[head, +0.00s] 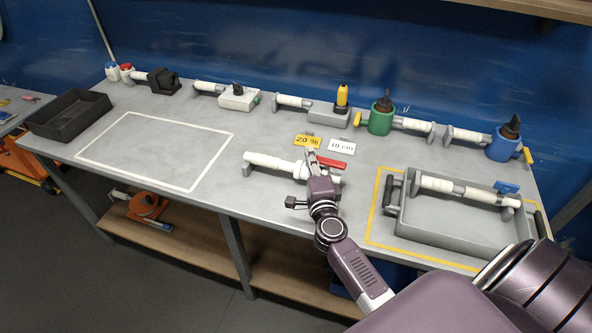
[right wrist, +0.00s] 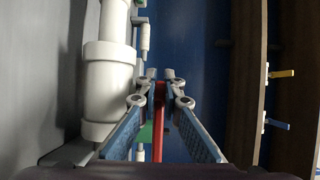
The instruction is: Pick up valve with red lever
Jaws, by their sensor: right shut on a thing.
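The valve with the red lever is a white pipe piece (head: 268,161) on grey supports near the table's front edge. Its red lever (head: 332,165) points right in the head view. My right gripper (head: 312,157) reaches over the valve's right part and hides some of it. In the right wrist view the red lever (right wrist: 158,125) lies between the two fingers of the gripper (right wrist: 160,78), which are closed on it. The white pipe (right wrist: 108,85) stands to the left of the fingers there. My left gripper is not in view.
A yellow "20 %" card (head: 306,141) and a white "10 cm" card (head: 342,147) stand behind the valve. A grey tray (head: 460,235) holding a blue-lever valve (head: 507,188) is at right. Several pipe units line the back. The white-outlined area (head: 155,150) is empty.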

